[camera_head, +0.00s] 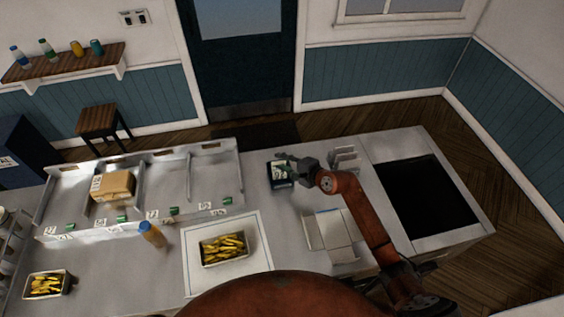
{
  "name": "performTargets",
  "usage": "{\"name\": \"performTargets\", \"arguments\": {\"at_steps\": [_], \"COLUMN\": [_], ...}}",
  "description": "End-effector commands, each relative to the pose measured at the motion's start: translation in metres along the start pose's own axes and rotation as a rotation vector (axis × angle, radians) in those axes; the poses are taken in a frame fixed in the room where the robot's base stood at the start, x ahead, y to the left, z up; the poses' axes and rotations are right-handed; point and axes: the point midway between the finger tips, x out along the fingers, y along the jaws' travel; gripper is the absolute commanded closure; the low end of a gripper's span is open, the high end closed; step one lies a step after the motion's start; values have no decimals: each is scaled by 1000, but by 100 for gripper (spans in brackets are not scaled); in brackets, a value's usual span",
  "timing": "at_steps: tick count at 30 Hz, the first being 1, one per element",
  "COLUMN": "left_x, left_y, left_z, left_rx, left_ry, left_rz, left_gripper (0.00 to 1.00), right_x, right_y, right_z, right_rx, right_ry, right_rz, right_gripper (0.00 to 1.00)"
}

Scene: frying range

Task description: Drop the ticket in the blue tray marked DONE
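A small dark blue tray (282,184) sits on the counter just right of the divided steel bins. Pale marks show inside or on it; they are too small to read, and I cannot tell whether the ticket is among them. My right gripper (285,161) reaches in from the right, with its fingertips over the tray's back right part. The gripper is small and partly covers the tray, so its opening and anything between its fingers cannot be made out. My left gripper is out of view.
The divided steel bins (150,160) hold a cardboard box (113,186). An orange bottle (152,234) stands before them. A fries tray (225,262) sits on a white board (196,279). A steel rack (345,159) and black hob (417,195) lie right.

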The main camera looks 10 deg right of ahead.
Motion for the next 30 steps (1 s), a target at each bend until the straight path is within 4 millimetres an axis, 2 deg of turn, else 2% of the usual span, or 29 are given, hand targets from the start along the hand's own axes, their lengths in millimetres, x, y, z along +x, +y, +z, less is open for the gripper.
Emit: {"name": "performTargets", "arguments": {"at_steps": [7, 11, 24, 30], "left_x": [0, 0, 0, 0], "left_y": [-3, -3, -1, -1], "left_z": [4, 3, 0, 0], "left_rx": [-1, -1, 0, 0], "left_ry": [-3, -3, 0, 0], "left_rz": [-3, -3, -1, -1], "left_gripper": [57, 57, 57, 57], "right_x": [-1, -10, -95, -116], "right_y": [0, 0, 1, 1], "right_z": [0, -1, 0, 0], "right_rx": [0, -2, -4, -1], "right_ry": [0, 2, 1, 0], "right_rz": [0, 0, 2, 1], "right_gripper": [75, 75, 75, 75]}}
